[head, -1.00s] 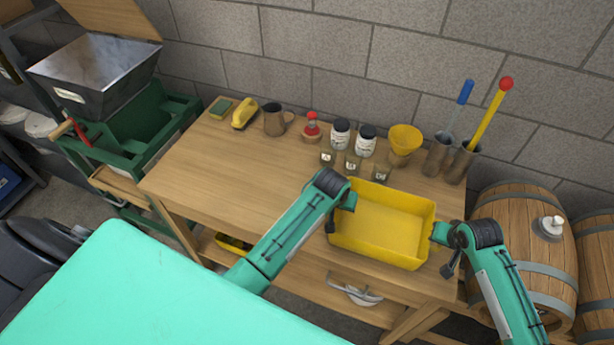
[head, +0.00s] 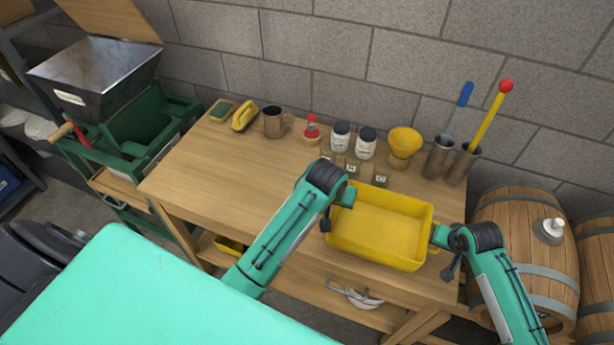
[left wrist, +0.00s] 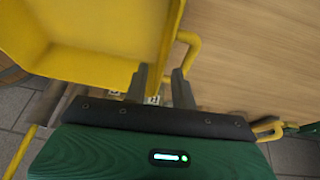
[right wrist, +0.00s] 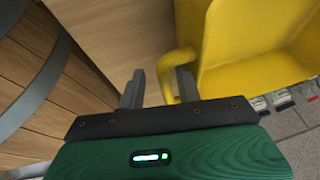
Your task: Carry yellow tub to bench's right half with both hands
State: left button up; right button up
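The yellow tub (head: 385,262) is upright and looks empty, at the front of the right half of the wooden bench (head: 215,185). I cannot tell whether it rests on the top. My left gripper (head: 350,198) is at the tub's left end. In the left wrist view its fingers (left wrist: 160,85) stand apart, with the tub's handle (left wrist: 193,45) by the right finger. My right gripper (head: 437,236) is at the tub's right end. In the right wrist view its fingers (right wrist: 160,85) are apart, with the other handle (right wrist: 168,70) between them, near the right finger.
A barrel (head: 520,225) is close on the right.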

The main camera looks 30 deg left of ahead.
pick_arm(q)
jog(key=v, duration=0.3)
jog(key=shift+s+r, duration=0.1)
jog(key=shift+r, duration=0.2)
jog(key=shift+s+r, duration=0.1)
jog(key=shift+r, duration=0.2)
pick_arm(e)
jog(key=shift+s+r, duration=0.1)
jog(key=shift+r, duration=0.15)
jog(key=v, duration=1.1)
jog(key=shift+r, duration=0.2)
jog(key=shift+d, duration=0.1)
